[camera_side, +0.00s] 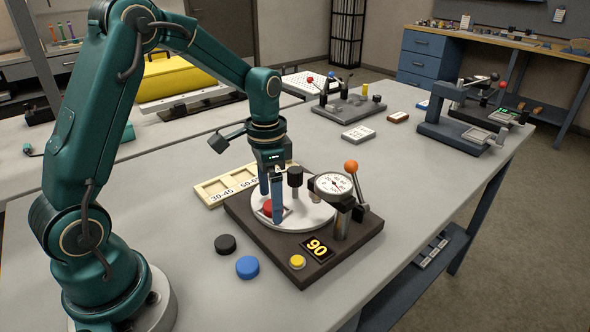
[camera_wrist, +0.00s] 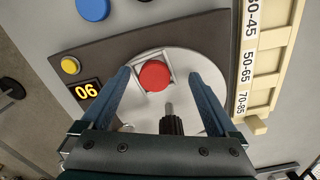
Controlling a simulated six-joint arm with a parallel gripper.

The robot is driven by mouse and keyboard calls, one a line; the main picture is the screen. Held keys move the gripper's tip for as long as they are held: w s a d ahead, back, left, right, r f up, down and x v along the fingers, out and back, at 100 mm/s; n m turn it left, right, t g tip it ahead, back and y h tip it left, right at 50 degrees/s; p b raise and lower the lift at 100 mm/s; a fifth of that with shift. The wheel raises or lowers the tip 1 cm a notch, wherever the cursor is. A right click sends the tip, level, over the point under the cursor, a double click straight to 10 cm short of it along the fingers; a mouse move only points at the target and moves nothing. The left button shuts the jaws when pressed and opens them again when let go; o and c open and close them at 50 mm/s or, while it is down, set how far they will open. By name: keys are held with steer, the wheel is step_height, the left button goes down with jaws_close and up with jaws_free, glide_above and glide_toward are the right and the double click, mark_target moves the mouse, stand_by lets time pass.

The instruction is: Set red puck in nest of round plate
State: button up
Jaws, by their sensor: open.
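The red puck (camera_wrist: 154,75) sits within the pale square frame of the nest (camera_wrist: 139,76) on the round white plate (camera_wrist: 205,72). In the side view the red puck (camera_side: 268,207) shows partly behind a finger, on the plate (camera_side: 300,222). My gripper (camera_side: 271,213) is open and points down over the nest, one finger on each side of the puck. In the wrist view its blue fingers (camera_wrist: 160,80) stand apart from the puck, with gaps on both sides. Whether the puck lies fully flat is hard to tell.
A labelled tray (camera_side: 212,188) stands behind.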

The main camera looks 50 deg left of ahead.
mark_target(270, 203)
steer(key=shift+s+f, duration=0.1)
steer(key=shift+r, duration=2.6)
steer(key=shift+r, duration=2.55)
